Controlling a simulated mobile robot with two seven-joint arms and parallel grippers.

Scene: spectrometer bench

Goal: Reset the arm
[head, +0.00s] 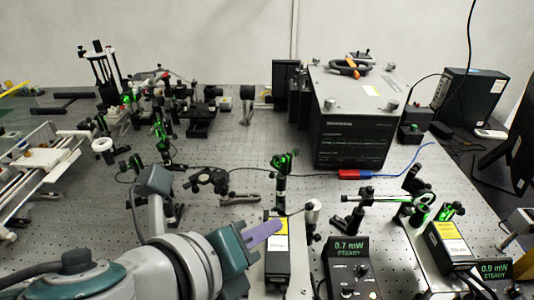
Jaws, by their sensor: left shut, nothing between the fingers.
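My left arm comes in from the bottom left and reaches low over the front of the bench (230,215). My left gripper (264,232) has purple fingers that are shut with nothing between them. They point right and slightly up. In the picture the fingers overlap the upper part of a black box with a yellow label (278,270); I cannot tell whether they touch it. My right gripper is not in view.
A power meter reading 0.7 mW (350,250) stands right of the gripper, and another reads 0.9 mW (495,268). A green-lit optic post (282,180) stands just behind the fingers. A large black instrument (350,140) stands at the back. Several optics crowd the back left.

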